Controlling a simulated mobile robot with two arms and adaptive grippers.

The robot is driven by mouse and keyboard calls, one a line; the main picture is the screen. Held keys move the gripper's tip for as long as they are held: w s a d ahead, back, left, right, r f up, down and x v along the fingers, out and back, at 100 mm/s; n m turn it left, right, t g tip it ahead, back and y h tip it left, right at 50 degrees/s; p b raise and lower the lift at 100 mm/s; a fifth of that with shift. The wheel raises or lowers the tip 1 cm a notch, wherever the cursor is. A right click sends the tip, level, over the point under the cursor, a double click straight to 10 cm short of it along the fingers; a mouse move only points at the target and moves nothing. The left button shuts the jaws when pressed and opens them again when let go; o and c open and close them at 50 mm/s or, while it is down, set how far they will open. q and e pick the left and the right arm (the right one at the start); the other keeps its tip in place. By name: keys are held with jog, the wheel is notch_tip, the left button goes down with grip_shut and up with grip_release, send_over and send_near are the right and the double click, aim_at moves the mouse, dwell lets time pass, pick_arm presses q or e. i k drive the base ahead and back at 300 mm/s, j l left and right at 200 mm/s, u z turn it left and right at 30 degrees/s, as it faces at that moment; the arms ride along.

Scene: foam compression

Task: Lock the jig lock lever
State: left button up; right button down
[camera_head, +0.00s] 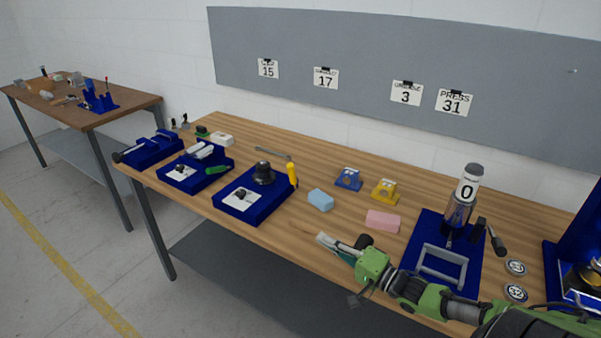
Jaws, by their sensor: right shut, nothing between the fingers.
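A blue jig base (418,236) stands at the right of the bench, holding a clear cylinder (458,212) with a "0" label and a silver U-shaped frame (443,262). A black-handled lever (496,240) sticks out at the cylinder's right; I take it for the lock lever, but its locked state cannot be told. My right gripper (327,240) is shut and empty near the bench's front edge, left of this jig and apart from it. Its green arm passes in front of the jig's lower edge. My left gripper is not in view.
A pink foam block (383,221) and a blue one (320,200) lie behind my right gripper. Two round discs (515,292) lie right of the jig. Several blue fixtures (250,205) fill the bench's left.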

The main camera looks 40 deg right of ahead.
aim_at(291, 170)
jog(key=i+l, duration=0.75)
jog(key=l, duration=0.2)
